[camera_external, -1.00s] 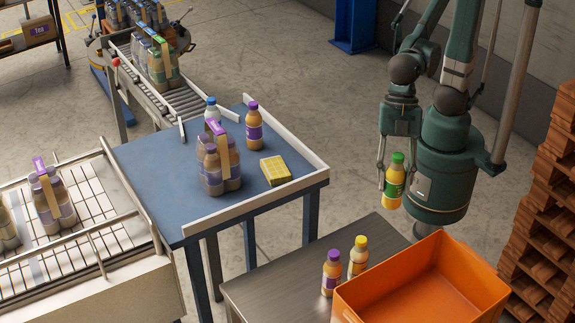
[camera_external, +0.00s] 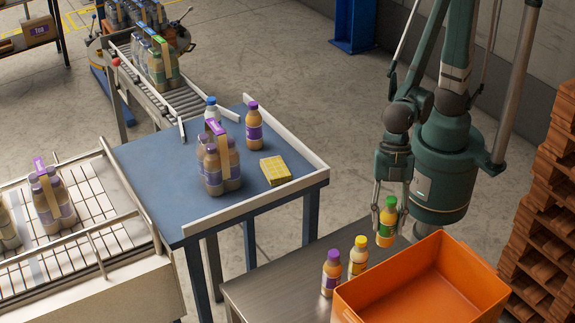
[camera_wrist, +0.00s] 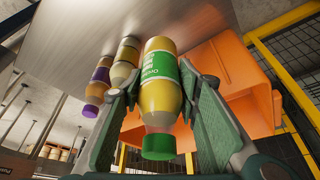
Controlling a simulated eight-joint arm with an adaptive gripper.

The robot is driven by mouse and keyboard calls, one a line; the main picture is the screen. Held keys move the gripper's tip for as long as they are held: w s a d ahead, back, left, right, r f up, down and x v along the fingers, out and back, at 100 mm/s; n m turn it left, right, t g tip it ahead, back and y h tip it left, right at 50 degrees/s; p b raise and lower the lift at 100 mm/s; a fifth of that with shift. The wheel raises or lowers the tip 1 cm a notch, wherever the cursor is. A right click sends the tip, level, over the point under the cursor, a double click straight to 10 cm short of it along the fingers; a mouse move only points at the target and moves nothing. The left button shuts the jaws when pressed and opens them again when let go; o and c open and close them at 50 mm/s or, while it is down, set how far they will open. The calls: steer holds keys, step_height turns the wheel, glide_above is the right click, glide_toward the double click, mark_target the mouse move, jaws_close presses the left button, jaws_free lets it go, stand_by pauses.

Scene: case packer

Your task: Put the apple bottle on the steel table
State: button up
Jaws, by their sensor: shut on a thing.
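The apple bottle (camera_external: 387,220) has a green cap, a green label and yellow juice. My gripper (camera_external: 386,222) is shut on it and holds it upright at the back part of the steel table (camera_external: 285,292), near the orange crate. In the wrist view the bottle (camera_wrist: 160,95) sits between my gripper's two fingers (camera_wrist: 163,100), with its green cap toward the camera. The bottle's base is at or just above the steel table top (camera_wrist: 130,25); I cannot tell whether it touches.
A yellow-capped bottle (camera_external: 358,257) and a purple-capped bottle (camera_external: 331,272) stand on the steel table left of the held bottle. The orange crate (camera_external: 468,262) is close on the right. The steel table's left part is clear. A blue table (camera_external: 155,175) with bottles stands beyond.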

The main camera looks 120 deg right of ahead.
mark_target(384, 245)
steer(key=shift+f, duration=0.1)
stand_by(0.3)
steer(key=shift+f, duration=2.8)
steer(key=shift+f, duration=0.1)
steer(key=shift+f, duration=2)
steer(key=shift+f+b, duration=0.15)
steer(key=shift+b, duration=0.3)
steer(key=o, duration=1.1)
steer(key=shift+c, duration=0.2)
steer(key=shift+r, duration=0.3)
steer(key=p+v, duration=0.1)
steer(key=v, duration=1)
steer(key=shift+d+r, duration=0.2)
steer(key=shift+r, duration=0.1)
